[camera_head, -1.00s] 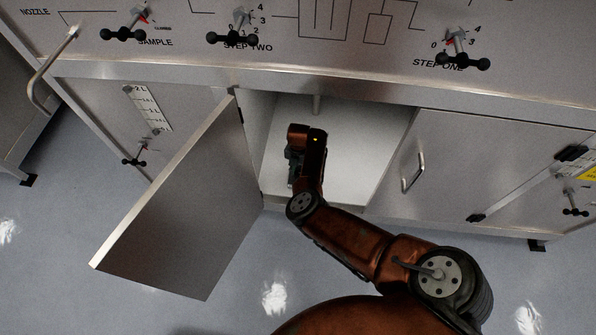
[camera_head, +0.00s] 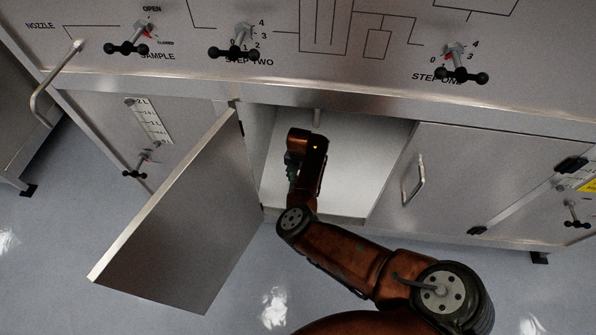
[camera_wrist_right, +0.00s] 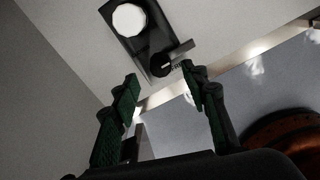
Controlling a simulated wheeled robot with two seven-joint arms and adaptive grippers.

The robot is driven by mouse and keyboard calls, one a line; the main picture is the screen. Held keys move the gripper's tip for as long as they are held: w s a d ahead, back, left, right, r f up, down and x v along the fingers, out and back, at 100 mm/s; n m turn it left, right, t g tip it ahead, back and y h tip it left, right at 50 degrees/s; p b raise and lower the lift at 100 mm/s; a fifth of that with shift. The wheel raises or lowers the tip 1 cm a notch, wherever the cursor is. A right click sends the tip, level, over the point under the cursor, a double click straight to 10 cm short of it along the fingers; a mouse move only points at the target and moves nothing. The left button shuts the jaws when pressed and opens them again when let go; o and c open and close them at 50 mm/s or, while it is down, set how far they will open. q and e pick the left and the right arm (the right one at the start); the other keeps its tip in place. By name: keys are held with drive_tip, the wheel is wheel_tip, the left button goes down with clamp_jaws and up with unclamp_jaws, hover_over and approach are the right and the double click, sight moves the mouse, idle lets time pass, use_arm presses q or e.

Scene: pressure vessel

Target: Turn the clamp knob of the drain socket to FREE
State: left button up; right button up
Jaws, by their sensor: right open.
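In the right wrist view a black block (camera_wrist_right: 118,11) carries a round white piece (camera_wrist_right: 129,19). Near its lower end is a dark round knob (camera_wrist_right: 160,64) with a grey bar (camera_wrist_right: 181,51) sticking out to the right. No FREE marking is readable. My right gripper (camera_wrist_right: 161,84) is open, its green-padded fingers on either side below the knob. The right fingertip is close to the grey bar; whether they touch I cannot tell. In the head view my right arm reaches into the open cabinet, and the block and knob are hidden. My left gripper is not in view.
The open cabinet door (camera_head: 180,215) stands left of my right arm. The cabinet floor (camera_head: 352,180) is bare to the right of it. A closed door (camera_head: 465,180) is further right. The panel above has several black-handled valves, including SAMPLE (camera_head: 127,47).

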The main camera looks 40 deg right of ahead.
wheel_tip(320, 180, up, 8)
drive_tip(key=shift+f, duration=0.2)
idle(0.5)
